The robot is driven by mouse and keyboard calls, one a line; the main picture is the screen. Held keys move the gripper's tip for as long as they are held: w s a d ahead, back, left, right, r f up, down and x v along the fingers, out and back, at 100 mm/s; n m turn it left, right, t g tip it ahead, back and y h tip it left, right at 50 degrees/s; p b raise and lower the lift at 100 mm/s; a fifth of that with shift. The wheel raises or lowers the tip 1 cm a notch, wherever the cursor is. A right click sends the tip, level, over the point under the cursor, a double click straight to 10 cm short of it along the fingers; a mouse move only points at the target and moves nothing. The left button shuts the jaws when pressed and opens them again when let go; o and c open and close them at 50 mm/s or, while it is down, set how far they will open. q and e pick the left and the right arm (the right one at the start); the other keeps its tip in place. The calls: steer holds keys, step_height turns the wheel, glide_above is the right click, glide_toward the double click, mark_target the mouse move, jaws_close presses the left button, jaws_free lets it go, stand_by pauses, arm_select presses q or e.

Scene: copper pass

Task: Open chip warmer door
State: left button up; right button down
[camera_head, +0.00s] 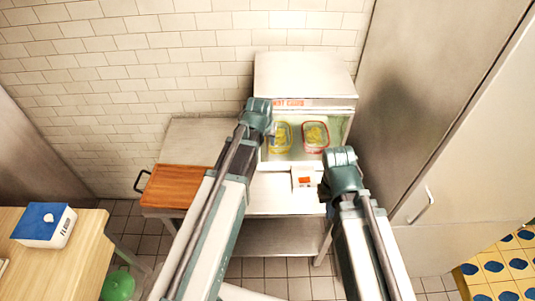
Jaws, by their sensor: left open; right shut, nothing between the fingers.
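The chip warmer (303,75) is a pale metal cabinet on a steel table against the tiled wall. It has a red label (289,103) along its upper front edge. Two clear containers with yellow contents, one green-rimmed (281,138) and one red-rimmed (316,136), show inside its front. I cannot tell whether a clear door covers that front. My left gripper (271,132) is open at the left side of the warmer's front. My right gripper (321,184) is shut and empty, below the front's lower right. My arms hide part of the table and the warmer's left edge.
The steel table (285,201) carries a small white item with a red mark (304,179) and a brown board (176,187) at left. A tall steel cabinet (440,90) stands close on the right. A wooden counter (85,230) with a blue-white box (44,225) is at lower left.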

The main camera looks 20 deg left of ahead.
mark_target(267, 147)
arm_select(q)
steer(key=b+x, duration=0.7)
steer(key=x, duration=0.1)
steer(key=shift+w+f, duration=0.1)
steer(key=shift+f, duration=0.25)
jaws_close()
stand_by(1.0)
